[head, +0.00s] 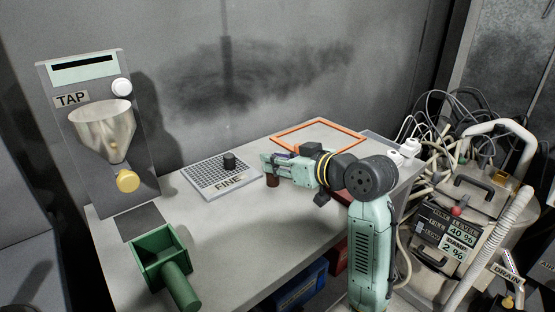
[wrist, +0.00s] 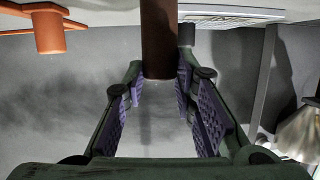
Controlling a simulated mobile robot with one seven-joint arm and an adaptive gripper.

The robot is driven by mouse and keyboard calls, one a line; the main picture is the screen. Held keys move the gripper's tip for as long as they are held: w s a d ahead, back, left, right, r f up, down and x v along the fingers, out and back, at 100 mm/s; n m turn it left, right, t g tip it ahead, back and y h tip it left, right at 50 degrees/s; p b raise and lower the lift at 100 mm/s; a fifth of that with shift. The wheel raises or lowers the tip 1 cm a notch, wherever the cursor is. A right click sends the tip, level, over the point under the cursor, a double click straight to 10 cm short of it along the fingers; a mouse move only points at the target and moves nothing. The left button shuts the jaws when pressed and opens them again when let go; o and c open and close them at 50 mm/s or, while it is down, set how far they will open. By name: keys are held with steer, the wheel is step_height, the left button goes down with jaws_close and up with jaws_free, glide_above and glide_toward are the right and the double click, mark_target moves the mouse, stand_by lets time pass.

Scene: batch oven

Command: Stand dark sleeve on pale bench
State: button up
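The dark brown sleeve (wrist: 159,40) is upright between my fingertips in the wrist view, which looks upside down. In the head view its lower part (head: 272,181) shows under my gripper (head: 273,163), at or very near the pale bench (head: 235,215). I cannot tell whether its lower end touches the bench. My gripper (wrist: 160,85) lies level, and its purple pads press close on both sides of the sleeve near one end. The sleeve's upper part is hidden by the fingers in the head view.
A grey gridded plate marked FINE (head: 205,183) bears a black cylinder (head: 229,160), left of my gripper. An orange frame (head: 345,131) lies behind, with an orange piece (wrist: 48,32) near it. A green holder (head: 160,250) stands front left. Bare bench lies in front of my gripper.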

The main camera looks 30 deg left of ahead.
steer(key=o, duration=0.5)
steer(key=shift+o, duration=0.2)
steer(key=shift+d, duration=0.1)
steer(key=v, duration=1.2)
